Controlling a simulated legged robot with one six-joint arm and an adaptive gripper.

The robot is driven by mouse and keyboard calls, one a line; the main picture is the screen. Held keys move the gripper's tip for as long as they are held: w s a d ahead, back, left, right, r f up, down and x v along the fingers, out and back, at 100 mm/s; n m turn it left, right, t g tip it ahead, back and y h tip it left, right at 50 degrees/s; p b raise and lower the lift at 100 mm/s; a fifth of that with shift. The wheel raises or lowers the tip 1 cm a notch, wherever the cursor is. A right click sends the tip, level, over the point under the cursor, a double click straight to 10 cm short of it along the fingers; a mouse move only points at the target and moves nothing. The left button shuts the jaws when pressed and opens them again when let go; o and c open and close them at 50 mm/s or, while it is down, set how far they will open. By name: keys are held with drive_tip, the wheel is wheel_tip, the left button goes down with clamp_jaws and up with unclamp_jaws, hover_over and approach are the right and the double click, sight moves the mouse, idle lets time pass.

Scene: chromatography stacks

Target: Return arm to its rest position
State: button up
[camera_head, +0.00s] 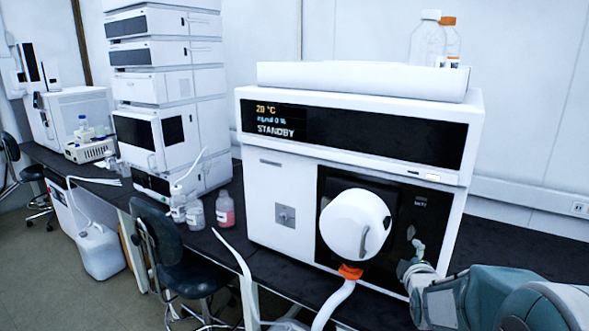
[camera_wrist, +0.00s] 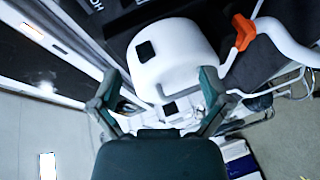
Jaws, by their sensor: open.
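My gripper (camera_head: 412,262) shows in the head view at the lower right, at the end of my grey and teal arm. It is close to the black front panel of the white instrument (camera_head: 268,205), just right of the white rounded vessel (camera_head: 356,224). In the wrist view my gripper (camera_wrist: 160,88) has its two dark green fingers spread apart. The white vessel (camera_wrist: 172,55) lies beyond and partly between them. I see nothing held. Whether a finger touches the vessel or panel is unclear.
An orange clip (camera_head: 350,272) and white hose hang below the vessel. Bottles (camera_head: 428,38) stand on top of the instrument. Stacked modules (camera_head: 165,100), a pink-filled bottle (camera_head: 225,210) and a chair (camera_head: 175,255) are to the left. Dark bench surface (camera_head: 520,250) shows clear at the right.

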drive_tip(key=s+a+m+g+y, duration=0.1)
drive_tip(key=s+a+m+g, duration=0.2)
drive_tip(key=s, duration=0.7)
drive_tip(key=s+a+r+m+g+y, duration=0.1)
drive_tip(key=s+a+m+g, duration=0.2)
drive_tip(key=s, duration=0.7)
drive_tip(key=s+a+r+m+g+y, duration=0.1)
drive_tip(key=s+a+m+g, duration=0.2)
drive_tip(key=s+a+m, duration=0.3)
drive_tip(key=s+a, duration=0.1)
drive_tip(key=s, duration=0.4)
drive_tip(key=shift+a+m+g, duration=0.3)
